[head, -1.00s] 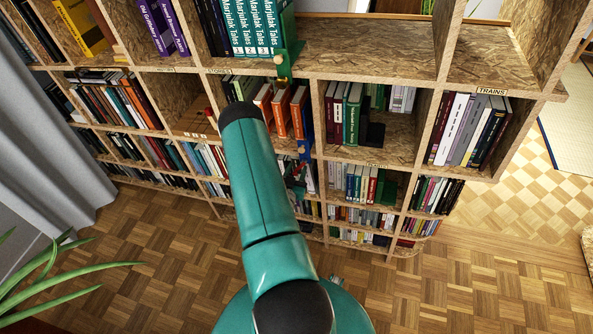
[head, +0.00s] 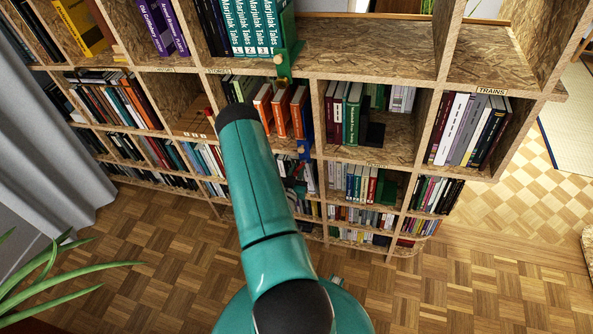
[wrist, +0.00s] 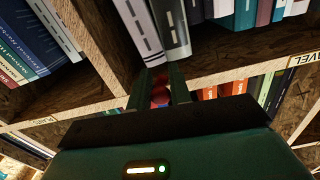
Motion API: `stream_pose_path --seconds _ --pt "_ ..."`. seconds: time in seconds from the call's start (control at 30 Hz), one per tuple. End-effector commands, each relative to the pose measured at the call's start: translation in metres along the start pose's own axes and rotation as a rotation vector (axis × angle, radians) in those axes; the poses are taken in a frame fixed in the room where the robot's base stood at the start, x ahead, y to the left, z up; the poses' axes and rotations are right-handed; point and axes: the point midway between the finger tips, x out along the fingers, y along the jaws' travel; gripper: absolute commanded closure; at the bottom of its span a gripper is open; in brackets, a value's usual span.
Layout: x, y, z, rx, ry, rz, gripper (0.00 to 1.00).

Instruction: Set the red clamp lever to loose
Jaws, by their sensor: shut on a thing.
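The red clamp lever (wrist: 160,91) shows in the wrist view as a small rounded red piece between the two fingers of my gripper (wrist: 162,78). My gripper is shut on it. The fingers hide part of the lever, and its angle cannot be read. In the head view a small red part (head: 208,111) shows in a shelf compartment, just left of the end of my arm. My arm hides the gripper there.
Grey books (wrist: 172,25) stand close above the fingertips in the wrist view. A green clamp (head: 285,65) and a blue clamp (head: 305,150) sit on the shelf edges right of my arm. Orange books (head: 281,110) stand near it. The parquet floor (head: 150,230) is clear.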

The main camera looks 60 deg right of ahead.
Motion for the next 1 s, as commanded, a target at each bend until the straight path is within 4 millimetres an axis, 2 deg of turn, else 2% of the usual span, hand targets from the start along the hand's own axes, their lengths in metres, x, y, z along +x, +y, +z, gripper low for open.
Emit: stream_pose_path --seconds 0.7,1.0 --pt "-0.001 0.02 0.004 -0.493 0.008 -0.002 1.0" --pt "0.0 0.027 0.004 -0.609 0.007 0.001 1.0"
